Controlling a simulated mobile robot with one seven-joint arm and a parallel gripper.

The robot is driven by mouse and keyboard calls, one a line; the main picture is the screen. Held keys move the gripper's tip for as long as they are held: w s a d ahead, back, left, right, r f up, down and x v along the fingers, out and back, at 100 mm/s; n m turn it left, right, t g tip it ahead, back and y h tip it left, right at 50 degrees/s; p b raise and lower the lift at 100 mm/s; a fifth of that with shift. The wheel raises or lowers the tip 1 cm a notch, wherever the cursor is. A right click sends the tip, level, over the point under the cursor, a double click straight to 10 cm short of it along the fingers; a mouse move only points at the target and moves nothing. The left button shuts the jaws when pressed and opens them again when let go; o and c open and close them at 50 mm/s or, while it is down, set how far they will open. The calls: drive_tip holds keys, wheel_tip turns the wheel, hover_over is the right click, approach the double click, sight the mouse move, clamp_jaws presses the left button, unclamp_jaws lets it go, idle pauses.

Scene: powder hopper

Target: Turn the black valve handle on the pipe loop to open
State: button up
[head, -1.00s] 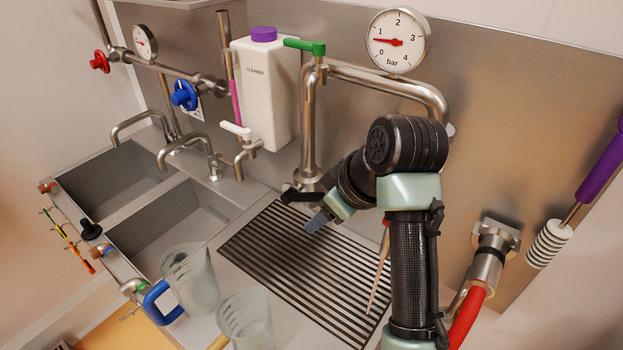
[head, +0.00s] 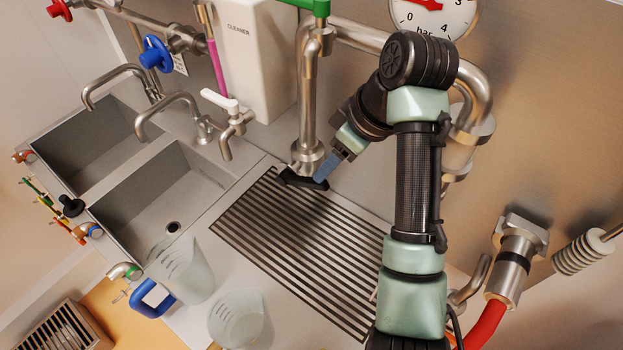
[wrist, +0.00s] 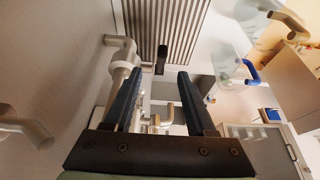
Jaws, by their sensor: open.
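The pipe loop (head: 309,95) is a steel pipe that rises from the counter and bends over to the right. A black valve handle (head: 300,181) sits low at its left foot, above the drain grate's back edge, lying roughly sideways. My gripper (head: 327,170) points down at the handle's right end, seeming close to it; I cannot tell if they touch. In the wrist view my gripper (wrist: 156,78) has its two dark blue fingers apart with nothing between them. A short black piece, likely the handle (wrist: 161,60), shows just beyond the fingertips.
A green handle (head: 306,4) is on top of the loop, a gauge (head: 432,14) to its right. The slotted drain grate (head: 290,235) lies below. Clear beakers (head: 182,272) stand at front left. The white cleaner bottle (head: 250,60) and sinks (head: 165,190) are left.

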sight(311, 187)
drive_tip(key=p+x, duration=0.2)
drive_tip(key=x, duration=0.9)
drive_tip(key=shift+s+f, duration=0.15)
drive_tip(key=shift+f, duration=0.1)
drive_tip(key=shift+c, duration=0.2)
clamp_jaws()
drive_tip(key=shift+r, duration=0.1)
idle(0.6)
